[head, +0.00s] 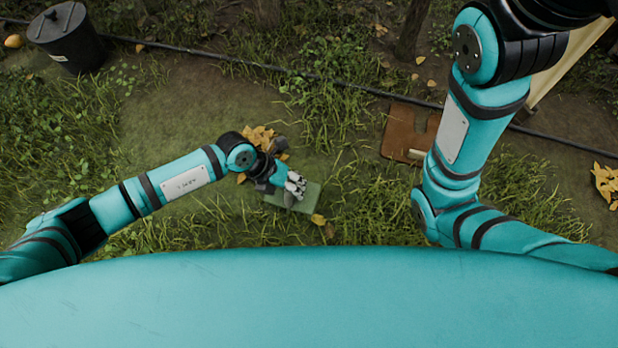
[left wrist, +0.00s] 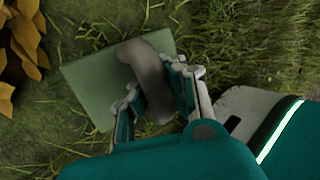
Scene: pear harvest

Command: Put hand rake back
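I cannot clearly make out a hand rake in either view. My left gripper (head: 295,186) reaches low over a flat green pad (head: 311,197) on the grass. In the left wrist view, the gripper's two fingers (left wrist: 157,88) stand on either side of a curved grey object (left wrist: 147,62) above the pad (left wrist: 92,88). The object fills most of the gap, and whether both fingers press on it is unclear. Its grey end (head: 289,199) shows by the fingertips in the head view. My right arm is folded at the right; its gripper is out of view.
A rust-brown board (head: 400,128) lies on the grass right of the pad. Yellow leaves (head: 259,137) lie close behind the left gripper. A dark bin (head: 68,38) stands at the back left. A black hose (head: 345,86) crosses the ground behind.

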